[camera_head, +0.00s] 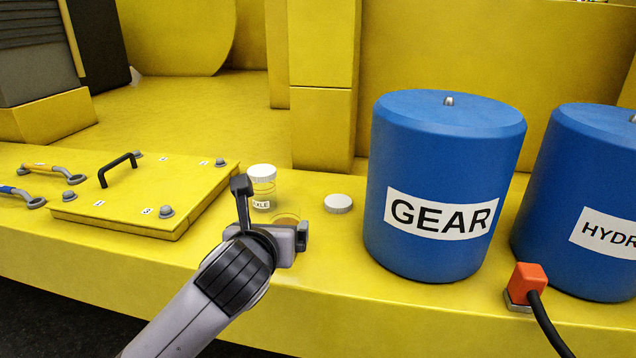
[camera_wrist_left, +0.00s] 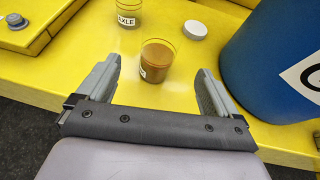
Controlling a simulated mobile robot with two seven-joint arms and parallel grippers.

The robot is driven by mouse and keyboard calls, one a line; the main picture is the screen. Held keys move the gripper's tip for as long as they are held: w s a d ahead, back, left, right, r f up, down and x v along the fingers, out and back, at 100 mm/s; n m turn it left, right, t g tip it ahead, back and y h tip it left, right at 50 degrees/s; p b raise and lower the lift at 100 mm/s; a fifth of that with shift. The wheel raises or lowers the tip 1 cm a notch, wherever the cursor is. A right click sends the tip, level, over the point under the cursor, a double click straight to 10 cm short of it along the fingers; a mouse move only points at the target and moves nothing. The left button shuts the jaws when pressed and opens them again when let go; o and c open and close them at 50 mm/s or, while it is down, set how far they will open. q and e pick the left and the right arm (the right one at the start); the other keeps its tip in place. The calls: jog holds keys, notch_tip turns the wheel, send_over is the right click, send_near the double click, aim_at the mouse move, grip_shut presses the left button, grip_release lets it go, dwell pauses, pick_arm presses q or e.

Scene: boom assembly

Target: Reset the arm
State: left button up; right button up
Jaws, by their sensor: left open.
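My left gripper (camera_head: 272,216) is above the front part of the yellow ledge, and in the wrist view (camera_wrist_left: 158,74) its two fingers are spread apart. It is empty. An open clear jar with brown liquid (camera_wrist_left: 156,62) stands just ahead of the fingertips, roughly between their lines. In the head view this jar (camera_head: 287,217) is mostly hidden behind the gripper. The right gripper is not in view.
A clear jar labelled AXLE (camera_head: 262,190) with a white lid stands behind. A loose white lid (camera_head: 338,203) lies right of it. Blue GEAR (camera_head: 445,170) and HYDR… (camera_head: 590,190) drums stand right. A yellow hatch (camera_head: 145,195), wrenches (camera_head: 55,171) and an orange plug (camera_head: 528,283) also show.

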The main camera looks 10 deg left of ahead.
pick_arm(q)
jog(key=s+a+f+n+g+h, duration=0.1)
jog(key=s+f+n+g, duration=0.2)
jog(key=s+f+n, duration=0.45)
jog(key=s+a+f+n+g, duration=0.2)
jog(key=s+f+n, duration=0.4)
jog(key=f+n, duration=0.25)
jog(key=s+a+f+n+g, duration=0.2)
jog(key=s+f+n, duration=0.1)
jog(key=s+n, duration=0.5)
jog(key=s+a+f+n+g, duration=0.2)
jog(key=s+f+n+g, duration=0.1)
jog(key=s+n, duration=0.6)
jog(key=w+d+f+t+h, duration=0.2)
jog(key=w+f+t, duration=0.4)
jog(key=f, duration=0.3)
jog(key=shift+w+d+f+m+t+h, duration=0.3)
jog(key=shift+w+d+t, duration=0.1)
jog(key=shift+d+t, duration=0.1)
